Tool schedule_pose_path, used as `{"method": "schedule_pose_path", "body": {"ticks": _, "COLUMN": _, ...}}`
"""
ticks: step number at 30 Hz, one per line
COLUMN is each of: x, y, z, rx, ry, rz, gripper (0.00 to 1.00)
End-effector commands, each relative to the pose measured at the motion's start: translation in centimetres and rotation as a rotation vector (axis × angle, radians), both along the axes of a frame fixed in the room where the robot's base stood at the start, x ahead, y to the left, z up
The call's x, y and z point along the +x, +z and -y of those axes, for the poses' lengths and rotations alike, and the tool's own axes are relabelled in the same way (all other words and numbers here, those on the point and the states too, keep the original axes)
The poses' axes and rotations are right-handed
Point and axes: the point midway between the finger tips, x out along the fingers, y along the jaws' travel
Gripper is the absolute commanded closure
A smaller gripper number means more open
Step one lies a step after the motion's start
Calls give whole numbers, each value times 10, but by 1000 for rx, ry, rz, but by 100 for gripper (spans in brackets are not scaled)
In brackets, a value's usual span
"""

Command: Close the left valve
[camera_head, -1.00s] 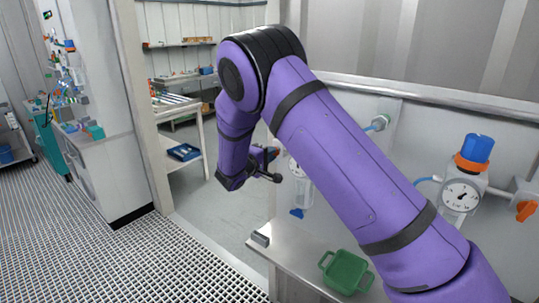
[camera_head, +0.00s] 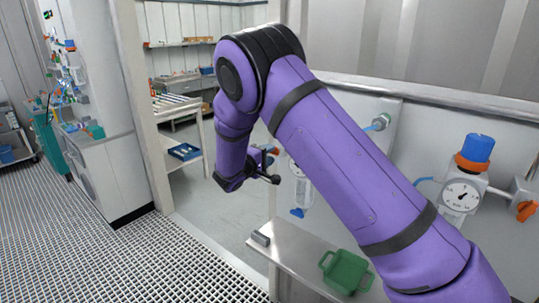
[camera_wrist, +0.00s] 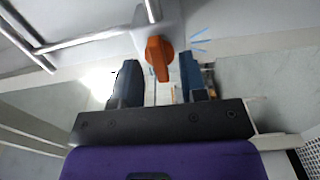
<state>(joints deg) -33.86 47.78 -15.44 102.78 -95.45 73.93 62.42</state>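An orange valve handle (camera_wrist: 158,57) sits on a grey-white fitting in the wrist view. It hangs down, slightly tilted, in line with the gap between my fingers. My gripper (camera_wrist: 157,80) is open, one dark finger on each side of that gap. I cannot tell whether the fingers touch the handle or how deep it sits between them. In the head view my gripper (camera_head: 273,165) is at the left end of the wall panel, partly hidden by my wrist.
Another orange valve handle (camera_head: 526,210) is at the right, beside a gauge (camera_head: 461,195) with a blue-topped regulator (camera_head: 477,149). A green tray (camera_head: 345,271) lies on the ledge below.

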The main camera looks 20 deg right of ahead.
Motion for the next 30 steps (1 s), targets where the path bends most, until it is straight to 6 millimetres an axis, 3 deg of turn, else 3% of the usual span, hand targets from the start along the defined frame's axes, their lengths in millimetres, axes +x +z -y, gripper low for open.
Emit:
{"method": "schedule_pose_path", "body": {"ticks": 15, "x": -51, "y": -1, "z": -71, "rx": 1, "ry": 3, "rz": -2, "gripper": 61}}
{"method": "schedule_pose_path", "body": {"ticks": 30, "x": -59, "y": 0, "z": -81, "rx": 1, "ry": 0, "rz": -1, "gripper": 61}}
